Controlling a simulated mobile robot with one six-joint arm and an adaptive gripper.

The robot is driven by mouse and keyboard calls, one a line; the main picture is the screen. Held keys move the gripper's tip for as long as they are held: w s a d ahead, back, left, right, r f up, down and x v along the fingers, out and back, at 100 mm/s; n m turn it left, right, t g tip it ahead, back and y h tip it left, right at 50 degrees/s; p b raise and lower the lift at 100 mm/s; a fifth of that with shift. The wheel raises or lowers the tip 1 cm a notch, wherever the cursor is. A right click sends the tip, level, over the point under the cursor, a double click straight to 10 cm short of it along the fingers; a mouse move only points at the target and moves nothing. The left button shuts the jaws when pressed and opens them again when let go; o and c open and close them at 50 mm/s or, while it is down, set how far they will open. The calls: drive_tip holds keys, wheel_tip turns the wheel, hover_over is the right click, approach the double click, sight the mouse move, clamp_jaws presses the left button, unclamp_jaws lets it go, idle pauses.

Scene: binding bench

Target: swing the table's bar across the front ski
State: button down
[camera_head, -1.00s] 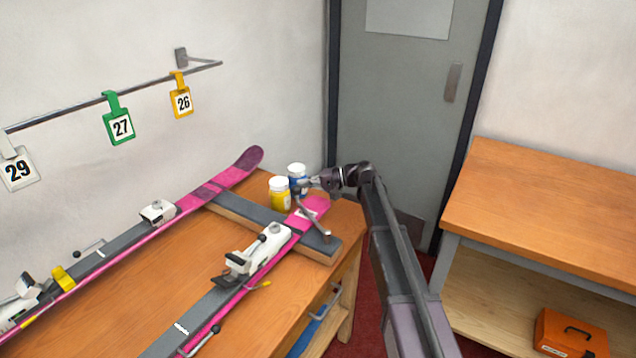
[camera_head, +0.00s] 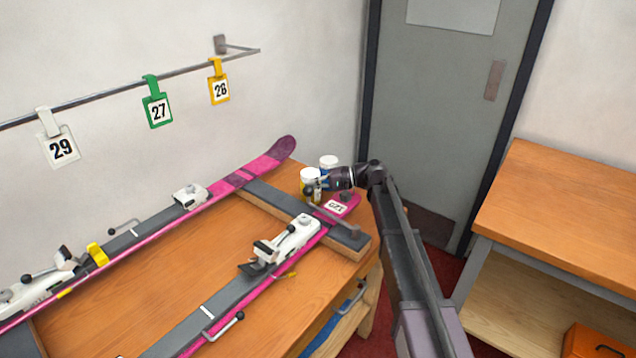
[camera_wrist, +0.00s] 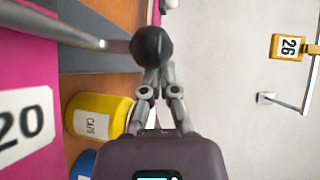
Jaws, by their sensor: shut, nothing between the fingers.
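The front ski (camera_head: 272,280), grey with pink edges, lies on the bench with its pink tip marked "120" (camera_head: 337,208) toward the door. It rests on a dark-topped wooden block (camera_head: 268,198). The bar (camera_head: 335,223) is a thin grey rod at the block's right end; it slants over the ski behind the white binding. Its black knob shows in the wrist view (camera_wrist: 152,46), with the rod running left from it. My gripper (camera_head: 318,187) is shut and empty. Its fingertips are at the knob and seem to touch it.
The rear ski (camera_head: 150,232) lies along the wall. Numbered tags hang from a wall rail (camera_head: 110,92). A second bench (camera_head: 560,215) stands at the right.

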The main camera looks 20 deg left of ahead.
drive_tip(key=shift+s+a, duration=0.1)
idle(0.4)
drive_tip(key=w+d+r+p, duration=0.1)
drive_tip(key=w, duration=0.5)
drive_tip(key=w+d+r+p, duration=0.1)
drive_tip(key=w+d, duration=0.1)
drive_tip(key=w, duration=0.5)
drive_tip(key=shift+w+r+p, duration=0.2)
drive_tip(key=shift+r+p, duration=0.15)
drive_tip(key=shift+d, duration=0.1)
drive_tip(key=s+d+f+m+t+h+p, duration=0.1)
drive_tip(key=s+d+h+p, duration=0.4)
drive_tip(key=s+d, duration=1.1)
drive_tip(key=s+d+f+m+t+h+p, duration=0.2)
drive_tip(key=s+d+h+p, duration=0.3)
drive_tip(key=s+d+h, duration=0.5)
drive_tip(key=s+d+t, duration=0.1)
drive_tip(key=s+d, duration=0.2)
drive_tip(key=d, duration=0.3)
drive_tip(key=s+d+f, duration=0.1)
drive_tip(key=s+d, duration=0.3)
drive_tip(key=d, duration=0.2)
drive_tip(key=shift+d+f+m+t+p, duration=0.15)
drive_tip(key=shift+m+t+p, duration=0.15)
drive_tip(key=shift+t+p, duration=0.1)
